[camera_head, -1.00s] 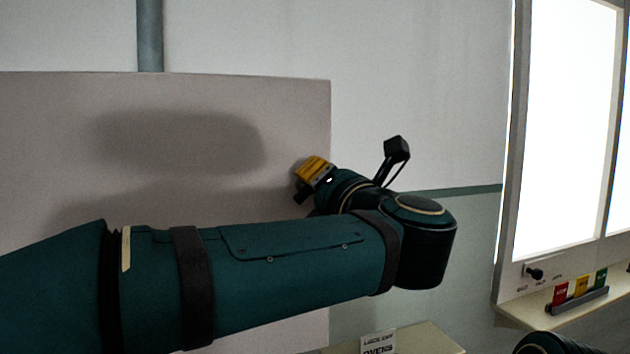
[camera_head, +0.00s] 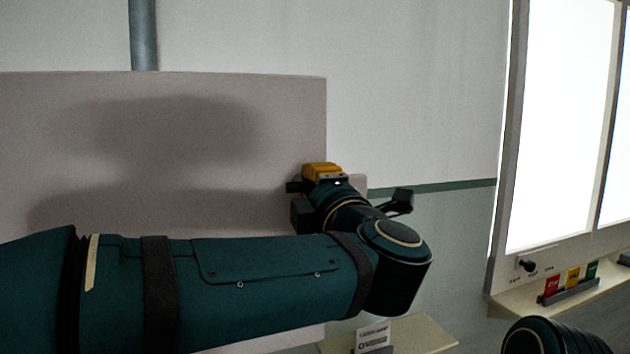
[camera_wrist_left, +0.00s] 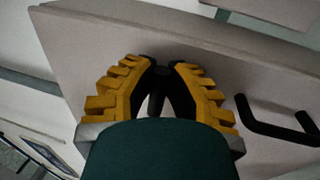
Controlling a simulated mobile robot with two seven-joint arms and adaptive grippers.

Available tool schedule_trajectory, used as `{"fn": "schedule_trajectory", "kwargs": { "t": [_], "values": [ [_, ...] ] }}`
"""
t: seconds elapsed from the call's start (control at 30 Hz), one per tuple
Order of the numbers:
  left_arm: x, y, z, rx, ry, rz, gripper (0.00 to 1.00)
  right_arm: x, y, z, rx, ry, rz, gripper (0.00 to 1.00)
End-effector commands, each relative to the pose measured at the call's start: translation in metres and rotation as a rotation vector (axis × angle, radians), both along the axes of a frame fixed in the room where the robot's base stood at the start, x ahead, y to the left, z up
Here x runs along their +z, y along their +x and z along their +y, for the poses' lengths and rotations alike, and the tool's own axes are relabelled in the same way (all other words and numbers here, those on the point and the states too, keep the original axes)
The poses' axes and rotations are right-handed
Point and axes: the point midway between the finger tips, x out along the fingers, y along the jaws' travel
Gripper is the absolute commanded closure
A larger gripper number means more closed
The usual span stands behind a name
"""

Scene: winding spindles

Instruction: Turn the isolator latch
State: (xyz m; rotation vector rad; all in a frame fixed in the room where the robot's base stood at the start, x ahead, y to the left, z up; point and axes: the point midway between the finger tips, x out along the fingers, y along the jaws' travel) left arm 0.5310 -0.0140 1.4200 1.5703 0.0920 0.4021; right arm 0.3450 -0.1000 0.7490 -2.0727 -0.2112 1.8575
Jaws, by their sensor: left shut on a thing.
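In the left wrist view the yellow, ridged fingers of my left gripper (camera_wrist_left: 160,85) are closed around a dark, stubby part (camera_wrist_left: 156,98), which appears to be the isolator latch, on a pale panel (camera_wrist_left: 85,40). The fingers hide much of its shape and angle. In the head view my left gripper (camera_head: 322,172) is at the right edge of the grey-beige panel (camera_head: 200,95), and my own wrist covers most of the latch area. My right gripper is not in view.
A black bar handle (camera_wrist_left: 275,130) stands out from the panel beside my gripper in the left wrist view. A ledge with a label card (camera_head: 373,337) is below my arm.

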Motion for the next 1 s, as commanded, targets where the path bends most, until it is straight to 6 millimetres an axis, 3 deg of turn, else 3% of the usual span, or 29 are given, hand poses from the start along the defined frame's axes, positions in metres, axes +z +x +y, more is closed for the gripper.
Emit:
{"fn": "schedule_trajectory", "kwargs": {
  "t": [0.57, 0.6, 0.67, 1.0],
  "values": [
    [-0.0013, 0.0003, 0.0002, 0.001, 0.027, 0.011, 1.00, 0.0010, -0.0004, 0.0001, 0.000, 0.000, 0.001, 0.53],
    [-0.0013, 0.0003, 0.0002, 0.001, 0.027, 0.011, 0.72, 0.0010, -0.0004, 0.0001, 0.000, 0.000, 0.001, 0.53],
    [-0.0012, 0.0003, 0.0003, 0.001, 0.027, 0.010, 0.54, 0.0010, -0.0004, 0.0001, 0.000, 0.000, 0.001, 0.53],
    [-0.0009, -0.0017, -0.0007, -0.001, 0.026, 0.009, 0.54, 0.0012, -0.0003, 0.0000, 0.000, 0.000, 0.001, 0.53]
  ]
}}
